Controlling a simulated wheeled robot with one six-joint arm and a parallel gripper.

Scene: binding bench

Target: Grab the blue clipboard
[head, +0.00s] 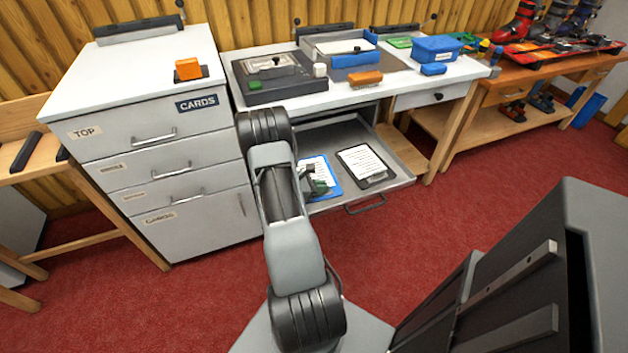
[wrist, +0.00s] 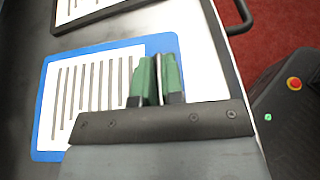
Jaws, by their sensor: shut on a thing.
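The blue clipboard (head: 332,189) lies in the open drawer, with a lined white sheet on it. In the wrist view the blue clipboard (wrist: 47,100) lies flat or nearly so, and my gripper covers its right end. My gripper (head: 313,184) is over that clipboard in the head view, partly behind my arm. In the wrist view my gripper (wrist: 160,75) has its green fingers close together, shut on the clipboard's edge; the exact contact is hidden. I cannot tell whether the clipboard is lifted.
A black clipboard (head: 364,167) lies beside it in the open drawer (head: 405,172). The drawer's walls and front handle (head: 366,204) surround the clipboards. The bench top above holds a dark grey device (head: 275,77), an orange block (head: 366,79) and a blue box (head: 437,48).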

